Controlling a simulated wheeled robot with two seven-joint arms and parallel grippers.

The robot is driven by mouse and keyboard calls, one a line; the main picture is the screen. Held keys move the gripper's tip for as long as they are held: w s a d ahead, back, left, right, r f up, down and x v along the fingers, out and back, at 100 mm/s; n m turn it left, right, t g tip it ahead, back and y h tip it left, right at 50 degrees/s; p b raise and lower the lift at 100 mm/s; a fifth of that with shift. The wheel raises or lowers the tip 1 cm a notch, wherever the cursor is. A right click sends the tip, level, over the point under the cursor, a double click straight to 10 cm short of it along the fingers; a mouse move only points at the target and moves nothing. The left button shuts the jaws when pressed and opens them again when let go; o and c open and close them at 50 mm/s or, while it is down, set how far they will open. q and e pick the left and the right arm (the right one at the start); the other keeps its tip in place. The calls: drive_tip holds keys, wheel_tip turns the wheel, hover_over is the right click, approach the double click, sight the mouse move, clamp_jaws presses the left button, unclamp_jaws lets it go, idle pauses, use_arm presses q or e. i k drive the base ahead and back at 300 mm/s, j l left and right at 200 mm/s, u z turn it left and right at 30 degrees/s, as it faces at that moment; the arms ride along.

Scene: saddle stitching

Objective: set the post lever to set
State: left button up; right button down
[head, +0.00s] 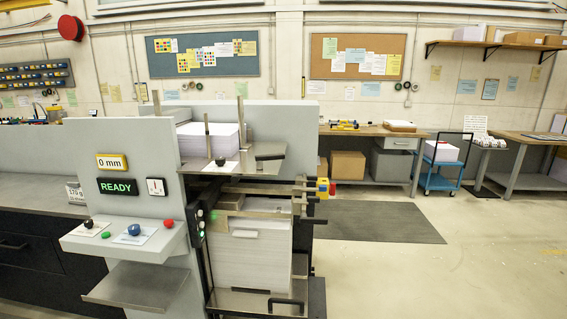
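The grey machine (130,185) stands at the left, with a "READY" display (117,187) and a "0 mm" display (112,162). A small black knob (220,160) sits on a white label plate on the steel shelf beside the upper paper stack (209,140). It may be the post lever, but its setting is too small to read. Thin upright posts (207,135) stand around that stack. The lower console (132,243) carries another black knob (88,224) and a blue knob (134,229), each on a label plate. Neither of my grippers is in view.
A tall paper stack (250,260) fills the bay below the shelf. A green button (105,235) and a red button (167,223) sit on the console. A dark mat (375,222) and open floor lie to the right. A blue cart (440,175) stands between the workbenches.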

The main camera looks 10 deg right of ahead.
sight(260, 158)
drive_tip(key=i, duration=1.35)
